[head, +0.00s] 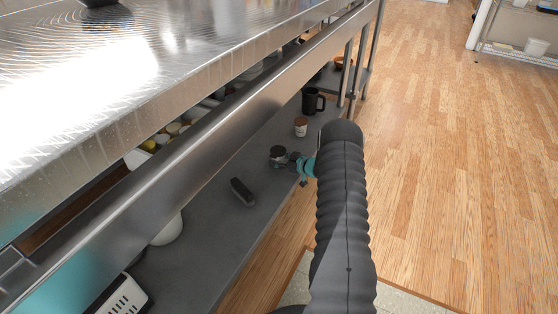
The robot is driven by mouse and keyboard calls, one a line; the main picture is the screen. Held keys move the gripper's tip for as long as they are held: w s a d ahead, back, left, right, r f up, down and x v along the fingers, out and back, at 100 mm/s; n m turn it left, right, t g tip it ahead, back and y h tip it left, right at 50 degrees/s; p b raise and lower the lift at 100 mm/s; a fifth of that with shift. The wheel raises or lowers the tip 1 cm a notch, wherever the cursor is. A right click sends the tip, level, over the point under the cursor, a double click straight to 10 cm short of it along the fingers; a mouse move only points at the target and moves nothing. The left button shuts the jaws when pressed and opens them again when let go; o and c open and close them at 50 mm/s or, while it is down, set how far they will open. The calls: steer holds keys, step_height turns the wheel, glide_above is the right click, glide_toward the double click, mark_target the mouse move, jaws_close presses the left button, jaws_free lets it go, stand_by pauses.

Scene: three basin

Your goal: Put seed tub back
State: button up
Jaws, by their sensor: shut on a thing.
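My gripper (292,162), with teal parts, reaches in from the right over the grey lower shelf (215,210). It is shut on a small round tub (278,153), dark with a paler band, which I take to be the seed tub. My dark ribbed arm hides part of the gripper, and its fingertips are small in view. I cannot tell whether the tub touches the shelf. A small white and brown cup (301,125) stands on the shelf just beyond it.
A black mug (313,101) stands farther along the shelf. A dark oblong object (242,191) lies nearer, with bare shelf around it. The steel upper table and its rail (190,130) overhang the shelf. The wood floor (455,150) at right is clear.

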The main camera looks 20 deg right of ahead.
steer(key=shift+f, duration=0.2)
steer(key=o, duration=1.3)
steer(key=shift+r, duration=0.2)
steer(key=shift+s+d+r, duration=0.1)
steer(key=shift+s+d, duration=0.05)
steer(key=shift+s, duration=0.05)
steer(key=v, duration=1.1)
steer(key=shift+s+p, duration=0.2)
steer(key=shift+p, duration=0.15)
steer(key=shift+r, duration=0.1)
